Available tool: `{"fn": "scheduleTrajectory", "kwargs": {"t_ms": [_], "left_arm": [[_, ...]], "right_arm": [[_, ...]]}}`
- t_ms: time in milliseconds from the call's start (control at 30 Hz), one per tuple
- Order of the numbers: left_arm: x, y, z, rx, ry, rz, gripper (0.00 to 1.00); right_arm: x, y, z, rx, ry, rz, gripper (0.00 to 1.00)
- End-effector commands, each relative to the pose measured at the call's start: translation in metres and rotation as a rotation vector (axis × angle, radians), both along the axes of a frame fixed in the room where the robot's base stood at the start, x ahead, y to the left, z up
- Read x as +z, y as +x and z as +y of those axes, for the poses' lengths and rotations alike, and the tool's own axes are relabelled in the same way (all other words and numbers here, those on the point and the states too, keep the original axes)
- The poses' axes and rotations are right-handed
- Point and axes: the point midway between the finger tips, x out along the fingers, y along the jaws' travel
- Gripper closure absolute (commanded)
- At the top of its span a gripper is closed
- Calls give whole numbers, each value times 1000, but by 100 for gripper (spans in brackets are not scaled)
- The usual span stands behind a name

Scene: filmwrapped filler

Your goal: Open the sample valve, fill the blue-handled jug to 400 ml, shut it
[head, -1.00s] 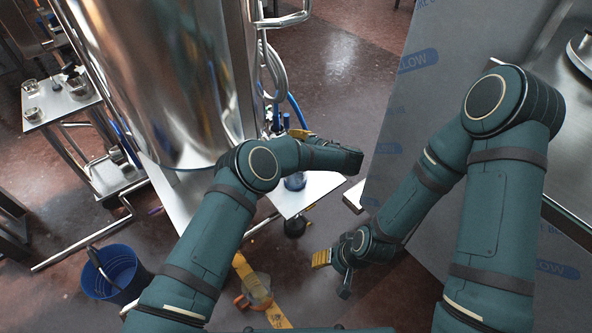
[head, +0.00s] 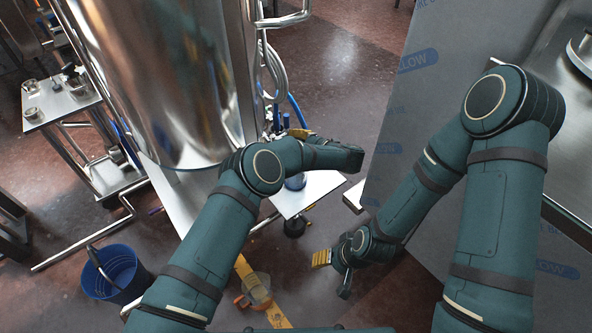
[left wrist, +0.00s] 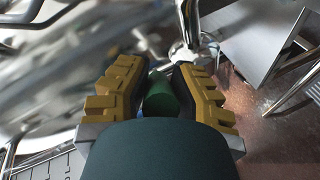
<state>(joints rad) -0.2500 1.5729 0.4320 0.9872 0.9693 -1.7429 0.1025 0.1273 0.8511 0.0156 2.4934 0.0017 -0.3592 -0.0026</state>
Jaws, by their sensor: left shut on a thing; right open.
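My left gripper (left wrist: 160,92) is shut around a dark green cylindrical part (left wrist: 161,100); whether this is the sample valve's handle I cannot tell. In the head view a yellow finger of it shows behind my left forearm, beside the steel tank (head: 175,75). A blue vessel (head: 296,181), perhaps the blue-handled jug, stands on the white shelf (head: 322,186) below, partly hidden by my arm; its level cannot be read. My right gripper (head: 330,262) is open and empty, low in front of the shelf.
A clear jug with an orange handle (head: 258,290) is on the floor by a yellow strip. A blue bucket (head: 115,272) stands at lower left. A side table (head: 62,103) with small jars is at left. A large film-wrapped panel (head: 440,110) stands close on the right.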

Motion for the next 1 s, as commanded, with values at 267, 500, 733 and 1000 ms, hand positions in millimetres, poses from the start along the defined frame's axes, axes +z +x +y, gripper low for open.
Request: {"fn": "scheduleTrajectory", "kwargs": {"t_ms": [267, 500, 733, 1000], "left_arm": [[0, -11, 8, -187, 2, 3, 100], [0, -22, 14, -376, 1, 3, 100], [0, -29, 19, -517, 2, 2, 100], [0, -32, 22, -605, 2, 1, 100]], "right_arm": [[0, 0, 0, 0, 0, 0, 44], [0, 0, 0, 0, 0, 0, 44], [0, 0, 0, 0, 0, 0, 44], [0, 0, 0, 0, 0, 0, 44]]}}
